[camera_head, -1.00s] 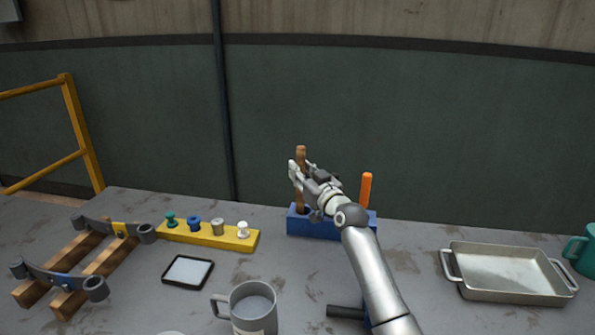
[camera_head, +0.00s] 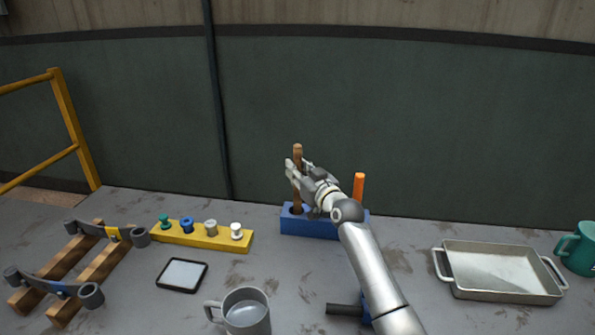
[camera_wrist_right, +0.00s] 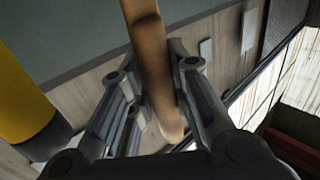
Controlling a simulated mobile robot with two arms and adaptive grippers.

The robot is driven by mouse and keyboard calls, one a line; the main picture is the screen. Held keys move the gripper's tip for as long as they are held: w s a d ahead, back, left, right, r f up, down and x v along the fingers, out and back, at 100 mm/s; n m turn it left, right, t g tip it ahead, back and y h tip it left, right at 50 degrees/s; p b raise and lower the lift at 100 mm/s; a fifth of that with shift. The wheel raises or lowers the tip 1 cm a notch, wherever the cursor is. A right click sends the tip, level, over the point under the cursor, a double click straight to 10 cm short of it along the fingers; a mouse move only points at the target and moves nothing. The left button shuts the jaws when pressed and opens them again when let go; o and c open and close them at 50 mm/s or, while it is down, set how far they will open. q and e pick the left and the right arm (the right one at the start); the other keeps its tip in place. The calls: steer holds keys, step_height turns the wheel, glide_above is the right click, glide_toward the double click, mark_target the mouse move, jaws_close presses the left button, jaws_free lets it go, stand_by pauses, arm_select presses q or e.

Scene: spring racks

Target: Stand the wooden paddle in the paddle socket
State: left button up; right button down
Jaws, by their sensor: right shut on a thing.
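The wooden paddle (camera_head: 297,151) stands nearly upright above the left part of the blue block (camera_head: 309,228), which has the dark socket opening. Its lower end meets the opening; how deep it sits cannot be told. My right gripper (camera_head: 296,174) is shut on the paddle at mid-height. In the right wrist view the paddle (camera_wrist_right: 150,65) runs between the two fingers. An orange handle (camera_head: 359,187) stands upright at the block's right end, partly behind my right arm. My left gripper is not in view.
A yellow rack (camera_head: 200,240) with several coloured knobs is left of the block. A black-framed pad (camera_head: 182,275), a grey mug (camera_head: 245,312) and a wooden rack (camera_head: 95,270) lie nearer. A metal tray (camera_head: 500,272) and teal mug (camera_head: 580,248) are right.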

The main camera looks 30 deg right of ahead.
mark_target(299, 152)
steer(key=shift+a+r+p, duration=0.15)
steer(key=shift+r+p, duration=0.3)
steer(key=shift+r, duration=0.4)
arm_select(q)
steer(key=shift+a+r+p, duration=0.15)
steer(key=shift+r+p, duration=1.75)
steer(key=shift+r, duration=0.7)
arm_select(e)
steer(key=shift+r, duration=2.15)
